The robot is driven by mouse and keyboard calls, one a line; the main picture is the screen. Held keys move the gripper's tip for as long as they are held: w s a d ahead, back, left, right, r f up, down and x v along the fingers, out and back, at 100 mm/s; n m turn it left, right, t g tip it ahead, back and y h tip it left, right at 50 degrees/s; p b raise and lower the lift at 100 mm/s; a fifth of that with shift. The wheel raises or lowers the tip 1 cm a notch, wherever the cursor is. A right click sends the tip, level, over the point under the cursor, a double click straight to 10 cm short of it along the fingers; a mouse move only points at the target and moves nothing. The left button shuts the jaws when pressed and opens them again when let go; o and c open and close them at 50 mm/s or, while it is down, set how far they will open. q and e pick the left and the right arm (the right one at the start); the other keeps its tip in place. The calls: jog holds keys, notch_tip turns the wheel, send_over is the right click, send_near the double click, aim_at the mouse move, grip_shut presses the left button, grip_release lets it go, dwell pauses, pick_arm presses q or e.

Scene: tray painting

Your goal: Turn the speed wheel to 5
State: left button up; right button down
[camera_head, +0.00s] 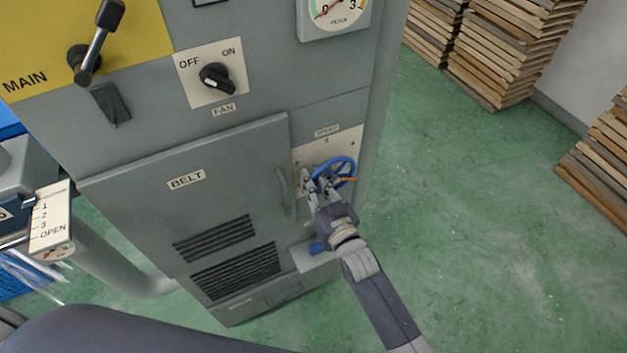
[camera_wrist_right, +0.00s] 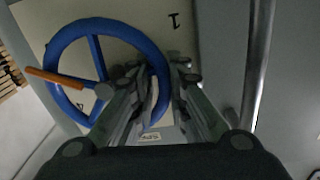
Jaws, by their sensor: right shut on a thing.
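The blue speed wheel (camera_head: 343,165) is on the lower right of the grey cabinet, in front of a pale dial plate (camera_head: 311,154) marked SPEED. My right gripper (camera_head: 318,180) is at the left side of the wheel and shut on its rim. In the right wrist view the wheel (camera_wrist_right: 58,62) shows its spokes, and the rim passes between the fingers of my right gripper (camera_wrist_right: 150,95). An orange pointer (camera_wrist_right: 55,78) reaches out past the rim on the side away from the fingers. Some dial numbers are hidden. My left gripper is not in view.
The belt door (camera_head: 200,200) with its vertical handle (camera_head: 285,192) is left of the wheel. The fan switch (camera_head: 215,78) and main lever (camera_head: 95,42) are above. Stacks of wooden boards (camera_head: 510,45) stand at the back right. Green floor right of the cabinet is clear.

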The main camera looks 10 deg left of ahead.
jog(key=c, duration=1.7)
grip_release()
jog(key=shift+s+f, duration=0.15)
jog(key=shift+f, duration=0.15)
jog(key=shift+o, duration=0.6)
jog(key=shift+r, duration=0.2)
jog(key=v, duration=1.2)
